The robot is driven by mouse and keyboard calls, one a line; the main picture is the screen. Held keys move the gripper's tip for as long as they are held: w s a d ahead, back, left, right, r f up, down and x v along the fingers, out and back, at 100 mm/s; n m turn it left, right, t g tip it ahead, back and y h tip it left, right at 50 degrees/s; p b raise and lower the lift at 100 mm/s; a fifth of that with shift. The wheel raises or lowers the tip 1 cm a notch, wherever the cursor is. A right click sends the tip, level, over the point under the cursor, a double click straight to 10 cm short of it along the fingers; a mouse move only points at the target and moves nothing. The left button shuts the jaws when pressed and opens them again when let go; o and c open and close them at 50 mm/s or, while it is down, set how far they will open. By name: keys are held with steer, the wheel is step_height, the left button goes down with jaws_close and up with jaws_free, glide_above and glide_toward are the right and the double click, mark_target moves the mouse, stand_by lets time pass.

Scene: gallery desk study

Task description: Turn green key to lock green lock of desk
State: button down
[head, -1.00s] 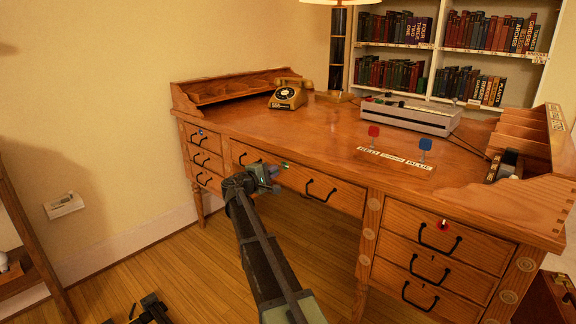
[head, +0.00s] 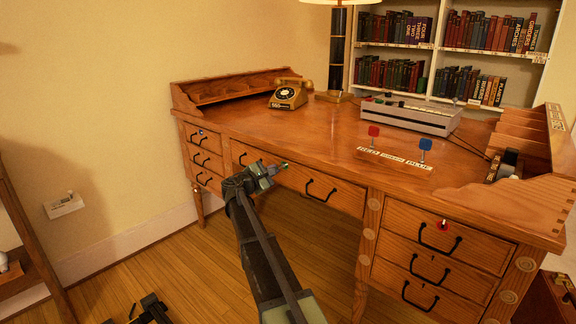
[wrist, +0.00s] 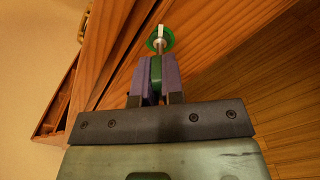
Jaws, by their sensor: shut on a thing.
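The wooden desk (head: 260,120) has a green lock (head: 284,165) on the front of its middle drawer. In the wrist view the green lock (wrist: 167,36) is a green ring just beyond my fingertips. My gripper (head: 268,172) is in front of that drawer. In the wrist view my gripper (wrist: 157,80) is shut on the green key (wrist: 156,69), its green head between the two purple fingers. The key's metal shaft points at the lock and overlaps its middle. How deep the shaft sits is hidden.
A red key (head: 374,131) and a blue key (head: 425,145) stand on a labelled strip on the desktop. A red lock (head: 444,225) is on the right drawers, a blue lock (head: 202,133) on the left ones. A telephone (head: 289,94) and a grey console (head: 411,115) stand at the back.

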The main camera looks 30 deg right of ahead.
steer(key=n, duration=0.5)
steer(key=shift+n, duration=2)
steer(key=shift+n, duration=1.5)
steer(key=n, duration=0.3)
steer(key=shift+n, duration=1.5)
